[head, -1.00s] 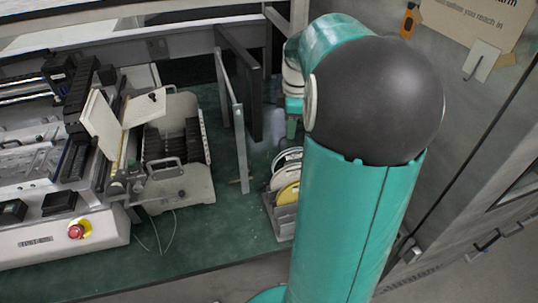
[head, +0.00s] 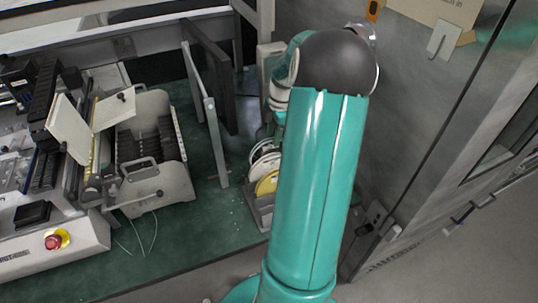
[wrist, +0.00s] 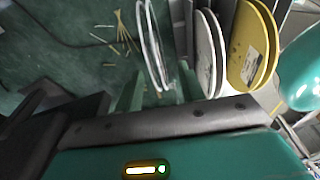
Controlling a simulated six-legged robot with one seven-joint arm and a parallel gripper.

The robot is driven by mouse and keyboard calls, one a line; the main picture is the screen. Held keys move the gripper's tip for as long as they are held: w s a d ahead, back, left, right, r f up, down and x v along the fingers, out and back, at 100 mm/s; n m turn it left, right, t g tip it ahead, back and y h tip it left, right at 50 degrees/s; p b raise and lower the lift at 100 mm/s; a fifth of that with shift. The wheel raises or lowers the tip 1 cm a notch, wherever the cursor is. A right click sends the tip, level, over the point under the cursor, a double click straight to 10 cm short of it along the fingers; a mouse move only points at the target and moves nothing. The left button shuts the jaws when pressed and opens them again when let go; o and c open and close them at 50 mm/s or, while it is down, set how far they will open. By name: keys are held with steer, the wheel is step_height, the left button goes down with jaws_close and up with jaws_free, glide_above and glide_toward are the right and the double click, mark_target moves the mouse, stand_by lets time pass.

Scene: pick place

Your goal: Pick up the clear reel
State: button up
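The clear reel (wrist: 155,45) stands on edge in the wrist view, a thin see-through disc pair with pale rims, left of the other reels. My gripper (wrist: 162,92) shows at the near end of this reel, with one teal finger on each side of it. The fingers look apart, and I cannot tell whether they touch the reel. In the head view my arm covers most of the gripper, and the clear reel cannot be told apart from the pale reels there.
A white reel (wrist: 209,55) and a yellow reel (wrist: 252,45) stand close to the right of the clear reel. The yellow reel also shows in the head view (head: 267,183), in a grey rack (head: 262,215). Upright grey panels (head: 205,115) and a machine (head: 50,235) stand left.

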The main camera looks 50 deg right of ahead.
mark_target(270, 144)
steer(key=f, duration=0.2)
steer(key=w+f, duration=0.1)
steer(key=f, duration=0.1)
steer(key=a+f, duration=0.1)
steer(key=f, duration=0.1)
steer(key=shift+w+f, duration=0.15)
jaws_close()
